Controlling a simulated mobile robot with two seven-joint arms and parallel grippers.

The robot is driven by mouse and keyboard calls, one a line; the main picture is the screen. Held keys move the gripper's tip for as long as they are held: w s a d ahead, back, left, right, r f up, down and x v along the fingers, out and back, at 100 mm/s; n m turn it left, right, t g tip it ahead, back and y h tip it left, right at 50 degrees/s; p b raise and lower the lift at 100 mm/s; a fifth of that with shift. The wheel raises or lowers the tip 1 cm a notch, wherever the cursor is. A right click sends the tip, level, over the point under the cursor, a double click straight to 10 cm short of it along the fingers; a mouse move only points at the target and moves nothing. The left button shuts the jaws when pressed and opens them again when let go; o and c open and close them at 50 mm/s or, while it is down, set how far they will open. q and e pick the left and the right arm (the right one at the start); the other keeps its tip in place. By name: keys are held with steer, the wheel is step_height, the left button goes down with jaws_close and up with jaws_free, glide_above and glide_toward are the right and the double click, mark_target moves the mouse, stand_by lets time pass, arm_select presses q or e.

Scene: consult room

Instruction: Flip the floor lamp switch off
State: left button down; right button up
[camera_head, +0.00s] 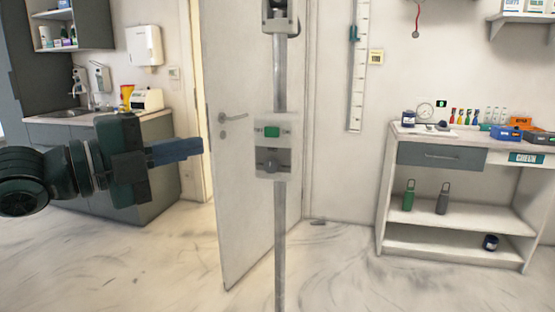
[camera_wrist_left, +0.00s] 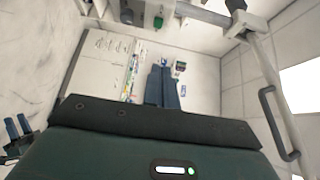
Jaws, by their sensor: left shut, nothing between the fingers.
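The floor lamp's grey pole (camera_head: 280,230) stands upright in the middle of the head view. A pale switch box (camera_head: 288,160) is mounted on it, with a green panel and a grey knob or lever below. My left gripper (camera_head: 201,147) is left of the box, at about its height in the picture, with its blue fingers shut and empty, apart from the box. In the left wrist view the shut fingers (camera_wrist_left: 160,68) show mid-frame. A pole and box with a green part (camera_wrist_left: 158,22), apparently the lamp's, show at the top edge.
A door (camera_head: 240,190) stands behind the pole. A shelf unit (camera_head: 385,205) with bottles and small items is on the right. A sink counter (camera_head: 55,130) is at the left. The floor around the pole looks clear.

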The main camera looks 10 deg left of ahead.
arm_select(q)
steer(key=shift+w+d+f, duration=0.1)
steer(key=shift+w+f, duration=0.05)
steer(key=shift+f, duration=0.35)
arm_select(e)
steer(key=shift+w+d, duration=0.15)
steer(key=shift+w, duration=0.05)
arm_select(q)
steer(key=p, duration=0.1)
glide_toward(270, 132)
steer(key=s+d+x, duration=0.1)
steer(key=x, duration=0.4)
steer(key=shift+w+a, duration=0.2)
steer(key=shift+w, duration=0.6)
arm_select(e)
steer(key=shift+w+a+f, duration=0.2)
steer(key=shift+a, duration=0.1)
steer(key=shift+r, duration=0.1)
